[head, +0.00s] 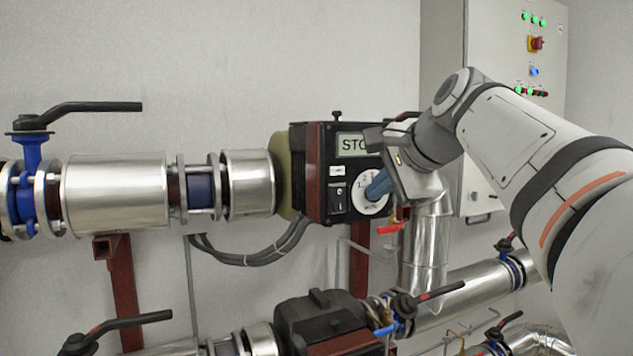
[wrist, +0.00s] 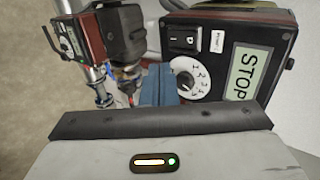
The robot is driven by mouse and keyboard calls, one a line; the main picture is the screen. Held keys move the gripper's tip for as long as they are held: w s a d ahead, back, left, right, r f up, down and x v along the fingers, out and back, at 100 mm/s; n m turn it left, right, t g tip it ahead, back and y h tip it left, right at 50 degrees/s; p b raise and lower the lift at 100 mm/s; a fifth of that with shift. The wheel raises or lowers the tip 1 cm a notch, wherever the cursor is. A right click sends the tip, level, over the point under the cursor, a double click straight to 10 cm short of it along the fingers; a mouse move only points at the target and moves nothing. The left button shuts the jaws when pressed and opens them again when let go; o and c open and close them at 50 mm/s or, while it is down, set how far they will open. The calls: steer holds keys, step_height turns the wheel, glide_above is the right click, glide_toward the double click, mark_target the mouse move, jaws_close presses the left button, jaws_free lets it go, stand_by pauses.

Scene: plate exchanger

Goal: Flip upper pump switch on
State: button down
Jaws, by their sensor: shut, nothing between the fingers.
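The upper pump's dark control box (head: 313,185) shows a display (head: 352,146) reading STOP, partly hidden by my gripper in the head view. The black switch (head: 338,198) is at the box's lower left, left of the white numbered dial (head: 367,204). In the wrist view the switch (wrist: 183,41) shows above the dial (wrist: 188,88), beside a small white label. My gripper (head: 377,186) has blue fingers, shut and empty, in front of the dial. In the wrist view the fingers (wrist: 158,86) overlap the dial's edge and are apart from the switch. I cannot tell whether they touch the dial.
The lower pump (head: 318,318) is below, with valve handles near it. A red-handled valve (head: 389,228) is just under my gripper. A silver pipe (head: 113,193) runs left of the upper pump. A grey cabinet (head: 495,190) with lights stands behind my arm.

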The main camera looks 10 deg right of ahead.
mark_target(341, 209)
steer(key=shift+w+r+p+x, duration=0.15)
steer(key=shift+r+p+x, duration=0.2)
steer(key=shift+x, duration=1.3)
steer(key=shift+w+r+p+x, duration=0.2)
steer(key=shift+p+x, duration=0.3)
steer(key=shift+x, duration=1.2)
steer(key=shift+w+r+p+x, duration=0.2)
steer(key=shift+p+x, duration=0.2)
steer(key=shift+x, duration=1.25)
steer(key=shift+a, duration=0.2)
